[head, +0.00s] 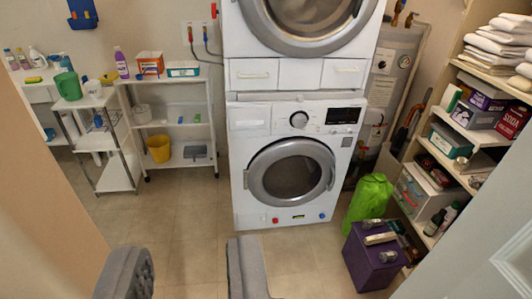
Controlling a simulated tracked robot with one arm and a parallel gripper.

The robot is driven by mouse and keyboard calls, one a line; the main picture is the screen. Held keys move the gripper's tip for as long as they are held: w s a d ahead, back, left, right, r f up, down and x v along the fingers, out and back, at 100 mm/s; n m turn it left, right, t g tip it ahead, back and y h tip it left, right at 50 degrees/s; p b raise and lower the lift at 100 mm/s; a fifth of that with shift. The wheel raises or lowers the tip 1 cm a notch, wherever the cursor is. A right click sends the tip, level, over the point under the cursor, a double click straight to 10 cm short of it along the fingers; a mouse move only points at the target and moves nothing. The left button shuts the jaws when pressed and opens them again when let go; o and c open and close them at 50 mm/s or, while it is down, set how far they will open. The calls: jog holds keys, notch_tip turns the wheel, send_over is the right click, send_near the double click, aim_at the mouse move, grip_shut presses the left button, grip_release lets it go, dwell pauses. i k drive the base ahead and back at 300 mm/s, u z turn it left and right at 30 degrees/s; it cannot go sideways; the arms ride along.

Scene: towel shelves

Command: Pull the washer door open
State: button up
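A white front-loading washer (243,147) stands against the back wall, in the middle of the head view. Its round door (291,172) has a wide grey ring and dark glass and appears shut. A darker grip shows at the ring's right side. A second machine (302,22) with a similar round door is stacked above it, cut off by the top edge. My gripper (190,275) is at the bottom of the view, its two grey fingers wide apart with nothing between them. It is well short of the washer and lower left of its door.
White shelving (176,128) with bottles and a yellow bucket (158,148) stands left. A purple box (368,262) and a green bag (369,198) sit on the floor right of the washer. Loaded shelves (462,165) line the right. The tiled floor (185,212) before the washer is clear.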

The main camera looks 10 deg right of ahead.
aim_at(314, 151)
jog(key=z, duration=0.05)
jog(key=i, duration=1.25)
jog(key=z, duration=0.5)
jog(key=i, duration=1.3)
jog(key=z, duration=0.55)
jog(key=i, duration=0.55)
jog(key=z, duration=0.15)
